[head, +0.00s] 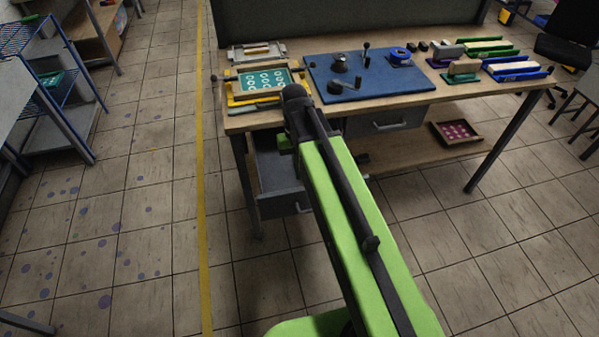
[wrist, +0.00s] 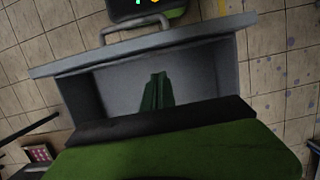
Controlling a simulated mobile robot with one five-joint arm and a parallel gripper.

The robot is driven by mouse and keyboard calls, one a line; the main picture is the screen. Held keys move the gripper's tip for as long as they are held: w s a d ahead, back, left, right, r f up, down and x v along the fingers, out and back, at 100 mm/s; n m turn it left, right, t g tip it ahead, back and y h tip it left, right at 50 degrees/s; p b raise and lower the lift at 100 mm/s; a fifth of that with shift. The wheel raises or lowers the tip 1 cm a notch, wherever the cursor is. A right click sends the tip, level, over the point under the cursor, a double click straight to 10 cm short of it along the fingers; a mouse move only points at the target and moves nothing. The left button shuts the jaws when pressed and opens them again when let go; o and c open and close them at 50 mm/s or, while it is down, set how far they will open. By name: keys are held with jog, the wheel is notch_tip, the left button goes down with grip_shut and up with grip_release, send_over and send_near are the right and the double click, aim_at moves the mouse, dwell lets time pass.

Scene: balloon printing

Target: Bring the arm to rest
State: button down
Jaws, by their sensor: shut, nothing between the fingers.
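My green arm (head: 355,225) reaches forward from the bottom of the head view to the front of the workbench, its dark joint overlapping the front edge of the top. The fingers of my gripper (wrist: 158,76) show in the wrist view as two dark green pieces close together, shut and empty. They appear in front of the inside of an open grey drawer (wrist: 85,88); I cannot tell how deep they reach. The same drawer (head: 270,188) stands pulled out under the bench's left end. In the head view the arm hides the fingers.
The workbench top (head: 420,90) carries a yellow-framed printing screen (head: 262,81), a blue board (head: 365,92), and several coloured trays at right. A shut drawer (head: 388,119) and a lower shelf with a pink-dotted box (head: 456,132) are below.

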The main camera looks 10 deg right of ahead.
jog(key=shift+s+d+r+t+p, duration=0.15)
jog(key=shift+d+r+t+p, duration=0.35)
jog(key=shift+d+r+t, duration=0.25)
jog(key=shift+s+d+r+t+p, duration=0.1)
jog(key=shift+d+r+t+p, duration=0.35)
jog(key=shift+d+r+t, duration=0.25)
